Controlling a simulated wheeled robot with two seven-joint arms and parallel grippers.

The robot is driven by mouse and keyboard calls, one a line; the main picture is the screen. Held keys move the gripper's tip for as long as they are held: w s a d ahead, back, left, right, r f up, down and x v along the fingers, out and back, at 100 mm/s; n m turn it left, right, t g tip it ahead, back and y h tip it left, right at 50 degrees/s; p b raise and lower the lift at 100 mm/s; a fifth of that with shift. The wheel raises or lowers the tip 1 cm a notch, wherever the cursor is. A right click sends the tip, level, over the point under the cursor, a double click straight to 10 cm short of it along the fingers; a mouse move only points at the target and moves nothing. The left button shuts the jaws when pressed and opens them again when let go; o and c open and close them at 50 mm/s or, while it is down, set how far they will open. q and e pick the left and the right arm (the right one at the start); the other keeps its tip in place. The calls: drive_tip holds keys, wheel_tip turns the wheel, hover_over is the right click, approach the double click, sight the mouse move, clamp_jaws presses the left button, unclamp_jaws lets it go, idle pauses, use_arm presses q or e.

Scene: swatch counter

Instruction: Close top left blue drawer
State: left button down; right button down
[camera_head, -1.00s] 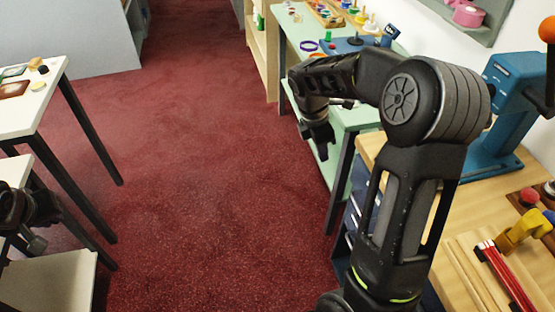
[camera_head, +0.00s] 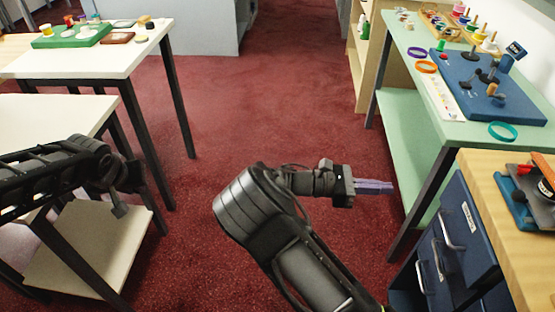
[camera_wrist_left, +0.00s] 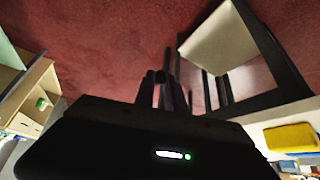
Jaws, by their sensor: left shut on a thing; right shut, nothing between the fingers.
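The blue drawer unit (camera_head: 482,248) stands at the lower right in the head view, under the wooden counter. Its blue fronts carry pale bar handles (camera_head: 447,232), and one front has a white label. Its lower part is cut off by the picture edge, and I cannot tell how far each drawer is out. My right gripper (camera_head: 375,187) is shut and empty, with purplish fingers, left of the drawer unit and above the floor. My left gripper (camera_head: 122,195) is at the left beside the white tables. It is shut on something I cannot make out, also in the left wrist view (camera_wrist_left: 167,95).
A green table (camera_head: 418,122) with a blue board (camera_head: 480,85) and coloured rings stands behind the drawers. The wooden counter (camera_head: 505,205) holds a blue and red device. White tables (camera_head: 85,62) stand at the left. Red carpet (camera_head: 290,90) is clear between them.

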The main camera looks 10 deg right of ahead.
sight(449, 190)
drive_tip(key=shift+s+r+m, duration=0.25)
drive_tip(key=shift+r+m, duration=0.35)
drive_tip(key=shift+m, duration=0.2)
drive_tip(key=shift+d+g, duration=0.1)
drive_tip(key=shift+g, duration=0.2)
drive_tip(key=b+x, duration=0.1)
drive_tip(key=x, duration=1.2)
drive_tip(key=shift+d+f, duration=0.1)
drive_tip(key=shift+d, duration=0.25)
drive_tip(key=shift+s, duration=0.1)
drive_tip(key=shift+d, duration=0.1)
